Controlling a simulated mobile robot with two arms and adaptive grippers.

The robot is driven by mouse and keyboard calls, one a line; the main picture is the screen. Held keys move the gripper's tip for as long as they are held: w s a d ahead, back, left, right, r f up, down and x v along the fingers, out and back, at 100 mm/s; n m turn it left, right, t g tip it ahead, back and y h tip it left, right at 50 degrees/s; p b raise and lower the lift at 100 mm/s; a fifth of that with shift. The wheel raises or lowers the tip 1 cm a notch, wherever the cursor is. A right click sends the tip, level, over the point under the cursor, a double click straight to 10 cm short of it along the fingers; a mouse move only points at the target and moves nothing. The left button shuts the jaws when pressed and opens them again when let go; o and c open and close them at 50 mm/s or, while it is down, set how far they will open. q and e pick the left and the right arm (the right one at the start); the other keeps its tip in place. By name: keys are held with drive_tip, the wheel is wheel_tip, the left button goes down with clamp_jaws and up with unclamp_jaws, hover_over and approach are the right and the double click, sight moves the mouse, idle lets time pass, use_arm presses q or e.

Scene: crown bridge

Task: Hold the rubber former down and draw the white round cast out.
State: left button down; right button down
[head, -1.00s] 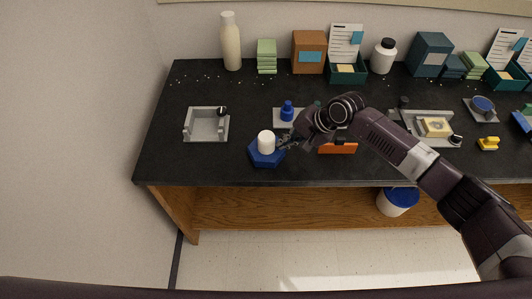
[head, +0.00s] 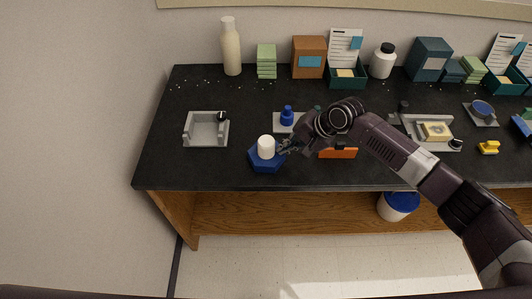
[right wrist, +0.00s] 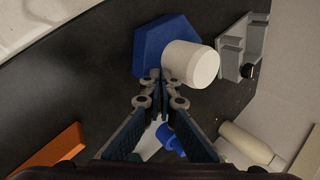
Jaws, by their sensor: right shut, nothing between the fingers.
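The blue hexagonal rubber former (head: 265,165) lies near the front edge of the dark bench. The white round cast (head: 266,146) stands up out of its top. In the right wrist view the former (right wrist: 155,42) is at top middle and the cast (right wrist: 197,66) juts from it to the right. My right gripper (head: 286,147) is shut and empty, just right of the cast. In the right wrist view its closed fingertips (right wrist: 160,82) are close beside the cast and the former's edge; I cannot tell if they touch. My left gripper is not in view.
A grey open fixture (head: 206,130) stands to the left with clear bench around it. A blue knobbed piece (head: 287,116) on a grey plate is behind the gripper. An orange block (head: 338,153) lies to its right. Boxes and bottles line the back.

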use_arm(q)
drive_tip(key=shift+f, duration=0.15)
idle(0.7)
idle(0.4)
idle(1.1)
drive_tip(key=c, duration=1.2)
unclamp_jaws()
